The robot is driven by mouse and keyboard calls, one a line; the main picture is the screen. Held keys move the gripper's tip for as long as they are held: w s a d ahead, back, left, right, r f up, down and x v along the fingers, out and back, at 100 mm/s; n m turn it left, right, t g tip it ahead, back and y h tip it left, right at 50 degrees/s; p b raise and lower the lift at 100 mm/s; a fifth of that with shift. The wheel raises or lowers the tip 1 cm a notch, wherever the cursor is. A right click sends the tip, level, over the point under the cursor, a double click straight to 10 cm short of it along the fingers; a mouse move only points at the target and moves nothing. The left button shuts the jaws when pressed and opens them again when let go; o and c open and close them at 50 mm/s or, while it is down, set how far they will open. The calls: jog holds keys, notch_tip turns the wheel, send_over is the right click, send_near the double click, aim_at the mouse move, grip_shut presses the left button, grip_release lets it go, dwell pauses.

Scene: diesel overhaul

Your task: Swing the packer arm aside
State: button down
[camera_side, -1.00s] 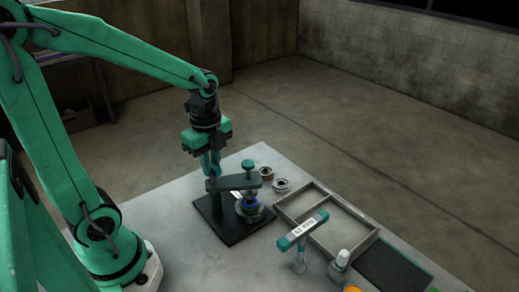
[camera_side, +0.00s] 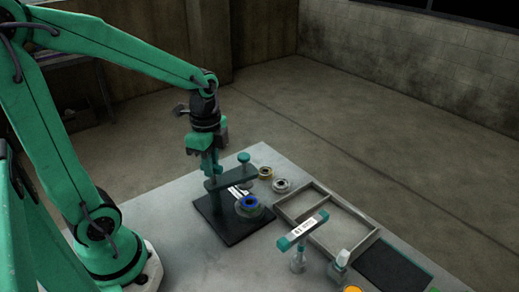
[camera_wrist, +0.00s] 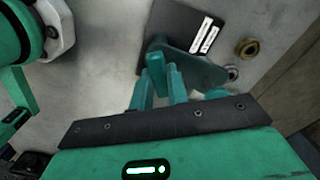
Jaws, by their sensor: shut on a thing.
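The packer arm (camera_side: 231,182) is a flat green bar with a knob (camera_side: 243,157) standing up at its far end, over a black base plate (camera_side: 232,230). My gripper (camera_side: 212,178) is shut on the near end of the packer arm, pointing down. In the wrist view, the fingers (camera_wrist: 163,80) are closed at the packer arm (camera_wrist: 203,73), and its gripped part is mostly hidden. A round part with a blue ring (camera_side: 249,203) sits on the plate, in front of the bar and uncovered.
White label strips (camera_wrist: 207,36) lie on the plate. A brass ring (camera_side: 265,172) and a silver ring (camera_side: 281,185) lie beyond it.

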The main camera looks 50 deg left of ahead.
jog(key=shift+n, duration=3.8)
jog(key=n, duration=0.2)
jog(key=shift+n, duration=0.4)
jog(key=c, duration=1.4)
grip_release()
